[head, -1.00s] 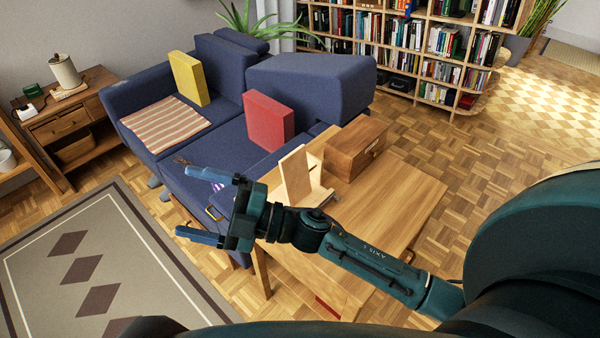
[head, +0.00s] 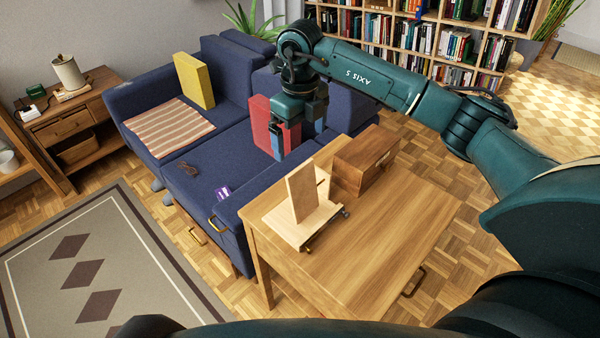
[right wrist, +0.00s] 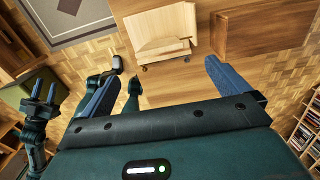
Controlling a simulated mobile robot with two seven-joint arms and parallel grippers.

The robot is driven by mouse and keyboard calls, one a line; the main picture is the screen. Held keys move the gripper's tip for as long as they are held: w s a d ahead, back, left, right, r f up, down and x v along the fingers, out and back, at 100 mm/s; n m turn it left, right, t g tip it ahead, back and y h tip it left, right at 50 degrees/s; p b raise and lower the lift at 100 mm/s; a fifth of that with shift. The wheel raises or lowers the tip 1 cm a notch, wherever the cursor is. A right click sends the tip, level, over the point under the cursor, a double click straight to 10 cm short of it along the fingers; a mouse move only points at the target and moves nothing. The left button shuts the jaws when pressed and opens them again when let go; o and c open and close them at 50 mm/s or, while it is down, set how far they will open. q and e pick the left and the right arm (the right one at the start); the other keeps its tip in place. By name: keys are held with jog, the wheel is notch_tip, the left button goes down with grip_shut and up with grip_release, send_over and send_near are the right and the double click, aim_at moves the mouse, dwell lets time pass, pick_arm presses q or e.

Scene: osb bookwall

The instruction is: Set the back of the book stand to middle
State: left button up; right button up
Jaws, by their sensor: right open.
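The pale wooden book stand (head: 284,223) sits on the near left part of the wooden table (head: 385,240). Its back panel (head: 301,192) stands up steeply from the base; I cannot tell which setting it is in. The stand also shows at the top of the right wrist view (right wrist: 160,48). My right gripper (head: 298,143) is open and empty, pointing down, above and beyond the stand and apart from it. A gripper that looks like my left one (right wrist: 45,92) shows small at the left of the right wrist view; its jaw state is unclear.
A brown wooden box (head: 362,165) stands close behind the stand on the table. The blue sofa (head: 240,155) borders the table on the left, with a red cushion (head: 262,120) behind my right gripper. The table's near right part is clear.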

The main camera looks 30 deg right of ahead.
aim_at(300, 168)
notch_tip(300, 168, down, 12)
jog(key=shift+r+p, duration=0.1)
jog(key=shift+p, duration=0.75)
pick_arm(q)
jog(key=shift+s+a+y, duration=0.2)
jog(key=shift+a+y, duration=0.05)
jog(key=shift+y, duration=0.05)
